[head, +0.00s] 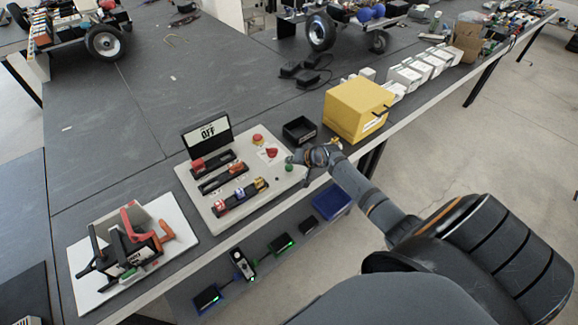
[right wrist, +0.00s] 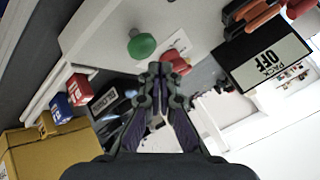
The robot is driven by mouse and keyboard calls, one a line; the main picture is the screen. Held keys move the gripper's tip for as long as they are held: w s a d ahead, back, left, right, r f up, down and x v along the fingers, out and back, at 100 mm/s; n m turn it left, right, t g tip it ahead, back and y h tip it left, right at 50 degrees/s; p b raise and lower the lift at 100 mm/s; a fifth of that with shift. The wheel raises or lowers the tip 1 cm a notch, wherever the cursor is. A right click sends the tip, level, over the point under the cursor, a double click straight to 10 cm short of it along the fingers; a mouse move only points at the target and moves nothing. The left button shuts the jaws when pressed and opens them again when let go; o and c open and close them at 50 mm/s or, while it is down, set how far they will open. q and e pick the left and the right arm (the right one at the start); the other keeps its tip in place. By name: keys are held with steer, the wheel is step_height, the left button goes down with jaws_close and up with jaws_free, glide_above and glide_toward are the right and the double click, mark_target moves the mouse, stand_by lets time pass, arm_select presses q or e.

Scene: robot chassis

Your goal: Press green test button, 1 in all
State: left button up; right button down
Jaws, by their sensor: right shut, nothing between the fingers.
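The green test button (head: 289,167) stands near the right edge of a pale control panel (head: 190,183) in the head view. In the right wrist view the green button (right wrist: 141,45) shows as a round mushroom cap on a thin stem. My right gripper (head: 299,157) is beside the button on its right side. In the wrist view its fingertips (right wrist: 160,70) are shut and empty, just below and right of the cap in the picture. A small gap shows there; contact is not clear. My left gripper is not in view.
The panel also carries a red button (head: 257,138), a screen reading OFF (head: 207,133) and rows of coloured connectors. A small black tray (head: 299,130) and a yellow box (head: 355,107) stand close by. A white board (head: 83,262) with clamps lies at the left.

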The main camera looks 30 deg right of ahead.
mark_target(291, 167)
steer(key=shift+r+p, duration=2.45)
steer(key=shift+r, duration=0.1)
steer(key=shift+f, duration=0.1)
